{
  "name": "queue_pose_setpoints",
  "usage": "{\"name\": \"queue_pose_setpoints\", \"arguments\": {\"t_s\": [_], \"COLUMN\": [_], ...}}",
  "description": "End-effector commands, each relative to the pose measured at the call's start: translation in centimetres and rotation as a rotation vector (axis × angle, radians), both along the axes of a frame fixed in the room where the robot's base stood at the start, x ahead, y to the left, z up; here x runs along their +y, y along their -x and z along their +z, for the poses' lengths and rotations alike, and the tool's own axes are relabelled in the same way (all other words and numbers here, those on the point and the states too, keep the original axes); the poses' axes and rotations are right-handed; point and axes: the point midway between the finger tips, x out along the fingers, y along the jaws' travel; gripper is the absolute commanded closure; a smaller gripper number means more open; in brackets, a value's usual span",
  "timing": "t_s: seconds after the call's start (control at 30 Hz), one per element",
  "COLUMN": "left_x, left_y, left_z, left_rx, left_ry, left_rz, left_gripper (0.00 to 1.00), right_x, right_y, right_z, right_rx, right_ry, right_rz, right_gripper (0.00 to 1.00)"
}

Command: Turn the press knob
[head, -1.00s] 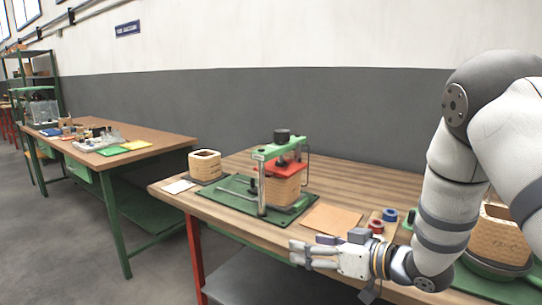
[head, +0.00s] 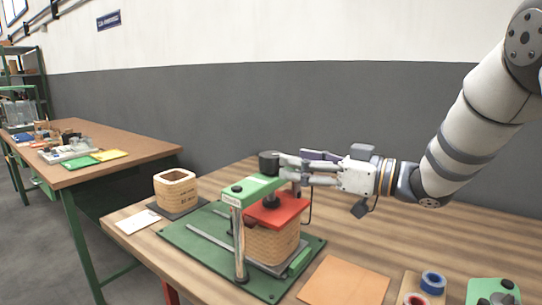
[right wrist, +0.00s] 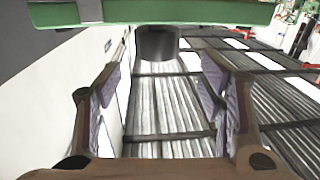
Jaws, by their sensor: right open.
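The press has a green frame (head: 250,190) with a black knob (head: 269,162) on top. Its red plate (head: 277,209) rests on a tan wound coil (head: 270,243). My right gripper (head: 284,168) is open in the head view, beside the knob on its right, with its fingers pointing left. In the right wrist view the knob (right wrist: 157,43) shows dark between and ahead of the two open fingers (right wrist: 162,85), below the green frame. I cannot tell whether a finger touches it. My left gripper is not in view.
A second coil (head: 175,188) stands on a dark base left of the press. A tan sheet (head: 344,281), a blue tape roll (head: 433,282) and a red one (head: 415,299) lie at the front right. Another table (head: 110,165) stands at the left.

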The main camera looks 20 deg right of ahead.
Motion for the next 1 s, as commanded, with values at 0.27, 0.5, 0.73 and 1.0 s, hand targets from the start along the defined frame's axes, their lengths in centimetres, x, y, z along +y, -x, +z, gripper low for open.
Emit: {"name": "queue_pose_setpoints", "arguments": {"t_s": [0.27, 0.5, 0.73, 1.0], "left_x": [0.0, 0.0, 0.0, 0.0], "left_y": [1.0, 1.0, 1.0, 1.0], "left_z": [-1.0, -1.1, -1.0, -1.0], "left_rx": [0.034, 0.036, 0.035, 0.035], "left_ry": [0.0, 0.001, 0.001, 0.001], "left_rz": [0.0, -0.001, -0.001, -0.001], "left_gripper": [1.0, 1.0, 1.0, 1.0], "right_x": [4.0, 4.9, 4.8, 4.8], "right_y": [-4.5, -5.3, -5.2, -5.2], "right_z": [-0.5, -0.2, -0.2, -0.2], "right_rx": [0.006, 0.004, 0.003, 0.003], "right_ry": [0.003, -0.001, 0.0, 0.0], "right_rz": [0.001, -0.001, -0.001, 0.0], "right_gripper": [0.38, 0.38, 0.58, 0.86]}}
